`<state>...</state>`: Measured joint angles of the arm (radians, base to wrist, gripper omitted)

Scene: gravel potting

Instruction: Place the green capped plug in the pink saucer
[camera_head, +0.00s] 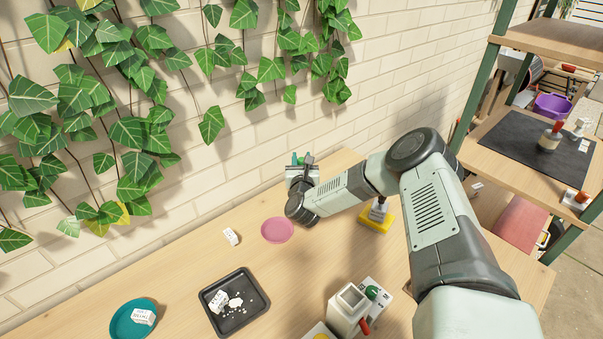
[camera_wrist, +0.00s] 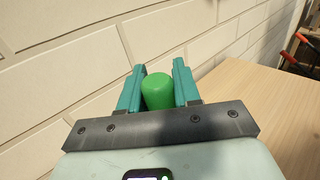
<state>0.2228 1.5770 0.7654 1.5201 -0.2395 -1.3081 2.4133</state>
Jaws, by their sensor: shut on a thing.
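The green capped plug (camera_wrist: 158,92) is between the teal fingers of my gripper (camera_wrist: 157,88) in the wrist view; only its rounded green top shows. My gripper is shut on it. In the head view my gripper (camera_head: 301,160) is near the wall at the back of the table, behind the pink saucer and slightly to its right in the picture. The plug cannot be clearly told from the fingers there. The pink saucer (camera_head: 277,230) lies flat and empty on the wooden table, apart from my gripper.
A black tray (camera_head: 208,300) holds a white box and pebbles. A teal saucer (camera_head: 118,322) holds another white box. A yellow block (camera_head: 372,225) and a white holder (camera_head: 345,317) stand to the right. The brick wall (camera_head: 225,145) is close behind.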

